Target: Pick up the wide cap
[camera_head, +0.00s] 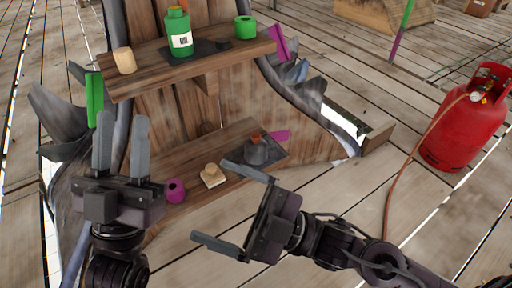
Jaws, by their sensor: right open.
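I cannot tell for sure which piece is the wide cap; the pale, low, wide-based wooden piece (212,176) on the lower shelf (240,128) looks most like it. My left gripper (122,130) is open and empty, fingers pointing up, left of the lower shelf in the picture. My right gripper (221,203) is open and empty, fingers pointing left, just below the pale piece in the picture.
The upper shelf (148,75) holds a tan cylinder (124,61), a green labelled bottle (179,36) and a green ring (245,28). Grey jagged pieces (62,115) flank the shelves. A red gas cylinder (467,120) with a hose stands right. The plank floor between is mostly clear.

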